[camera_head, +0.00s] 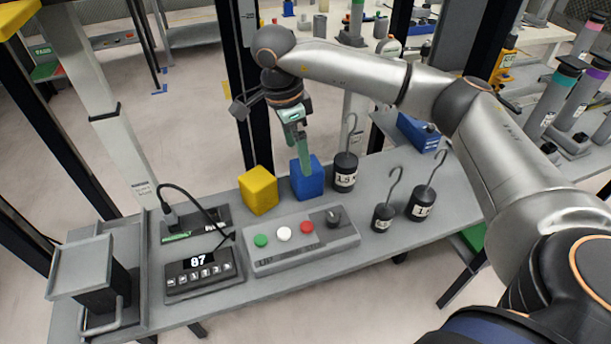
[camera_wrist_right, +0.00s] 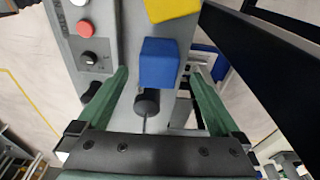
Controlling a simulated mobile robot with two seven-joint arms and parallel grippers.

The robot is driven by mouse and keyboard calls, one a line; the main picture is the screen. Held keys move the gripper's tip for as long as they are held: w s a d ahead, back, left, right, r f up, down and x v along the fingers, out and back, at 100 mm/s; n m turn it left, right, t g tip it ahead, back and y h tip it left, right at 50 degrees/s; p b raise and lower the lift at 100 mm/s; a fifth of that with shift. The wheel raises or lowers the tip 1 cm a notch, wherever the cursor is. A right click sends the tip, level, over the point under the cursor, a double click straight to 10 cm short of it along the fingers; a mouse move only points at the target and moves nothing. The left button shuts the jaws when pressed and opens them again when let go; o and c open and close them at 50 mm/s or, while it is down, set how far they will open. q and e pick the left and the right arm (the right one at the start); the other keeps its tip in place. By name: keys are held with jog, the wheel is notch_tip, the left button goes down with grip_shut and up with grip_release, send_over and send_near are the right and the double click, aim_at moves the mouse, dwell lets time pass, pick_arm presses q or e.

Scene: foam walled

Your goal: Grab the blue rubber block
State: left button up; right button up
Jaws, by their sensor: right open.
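The blue rubber block (camera_head: 314,183) stands on the grey bench, just right of a yellow block (camera_head: 258,190). My right gripper (camera_head: 303,168) reaches down over it from behind and above, its green finger covering part of the block in the head view. In the right wrist view the blue block (camera_wrist_right: 158,62) lies between the lines of the two spread fingers, near the tips, with a gap on each side. The right gripper (camera_wrist_right: 160,74) is open and empty. Whether a finger touches the block cannot be told. My left gripper is out of view.
A black hooked weight (camera_head: 345,172) stands close right of the block; two more (camera_head: 422,203) (camera_head: 383,217) are farther right. A button panel (camera_head: 300,243) lies in front, with a display unit (camera_head: 203,272) to its left. A dark upright post (camera_head: 238,90) rises behind the bench.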

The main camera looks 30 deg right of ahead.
aim_at(307, 178)
jog(key=shift+d+f, duration=0.1)
jog(key=shift+f, duration=0.8)
jog(key=f, duration=0.1)
jog(key=d+f, duration=0.1)
jog(key=f, duration=0.2)
jog(key=shift+s+d, duration=0.3)
jog(key=shift+s, duration=0.05)
jog(key=shift+d+f, duration=0.1)
jog(key=shift+f, duration=0.5)
jog(key=shift+c, duration=0.2)
jog(key=shift+r, duration=0.1)
jog(key=c, duration=1.5)
